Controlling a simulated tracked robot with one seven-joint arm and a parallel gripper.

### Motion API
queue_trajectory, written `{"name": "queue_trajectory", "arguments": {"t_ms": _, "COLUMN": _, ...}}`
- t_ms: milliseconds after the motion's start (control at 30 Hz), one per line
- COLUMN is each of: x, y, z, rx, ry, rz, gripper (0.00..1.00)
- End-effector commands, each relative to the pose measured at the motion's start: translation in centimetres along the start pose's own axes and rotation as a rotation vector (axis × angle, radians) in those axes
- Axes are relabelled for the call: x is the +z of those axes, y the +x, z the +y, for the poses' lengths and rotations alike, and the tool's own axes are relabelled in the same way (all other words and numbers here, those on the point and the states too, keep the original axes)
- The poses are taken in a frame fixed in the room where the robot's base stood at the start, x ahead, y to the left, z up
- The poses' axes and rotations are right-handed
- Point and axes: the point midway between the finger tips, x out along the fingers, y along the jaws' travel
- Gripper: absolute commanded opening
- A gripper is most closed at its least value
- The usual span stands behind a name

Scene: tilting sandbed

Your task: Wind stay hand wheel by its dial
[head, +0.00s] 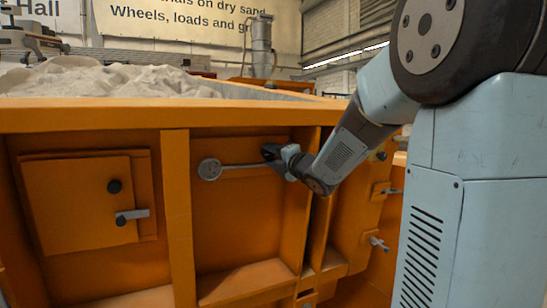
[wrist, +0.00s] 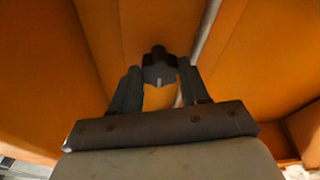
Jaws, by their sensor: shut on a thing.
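My gripper (head: 277,158) is in front of the orange side panel of the sandbed in the head view. In the wrist view my gripper (wrist: 158,78) has its two fingers on either side of a small dark knob-like piece (wrist: 158,56), and is shut on it. A grey part with a pale mark shows just below the dark piece. In the head view a grey round disc (head: 209,169) sits on the panel, with a thin grey rod (head: 245,166) running right from it to my gripper. I cannot tell a dial's reading, and the gripper hides part of what it holds.
Upright orange ribs stand close on the right. More grey handles (head: 379,243) stick out further right. Pale sand (head: 105,80) fills the bed above.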

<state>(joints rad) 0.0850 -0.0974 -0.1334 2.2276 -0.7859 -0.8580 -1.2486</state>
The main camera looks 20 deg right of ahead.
Motion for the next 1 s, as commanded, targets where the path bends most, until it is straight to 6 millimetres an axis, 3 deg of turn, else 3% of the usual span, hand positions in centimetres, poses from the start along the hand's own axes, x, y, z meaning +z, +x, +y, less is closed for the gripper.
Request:
{"name": "queue_trajectory", "arguments": {"t_ms": 700, "x": -0.46, "y": 0.0, "z": -0.58, "rx": -0.028, "ry": -0.07, "rz": 0.008, "gripper": 0.15}}
{"name": "queue_trajectory", "arguments": {"t_ms": 733, "x": -0.45, "y": 0.0, "z": -0.58, "rx": -0.028, "ry": -0.069, "rz": 0.008, "gripper": 0.47}}
{"name": "queue_trajectory", "arguments": {"t_ms": 1000, "x": -0.24, "y": 0.01, "z": -0.32, "rx": -0.023, "ry": -0.07, "rz": 0.004, "gripper": 0.71}}
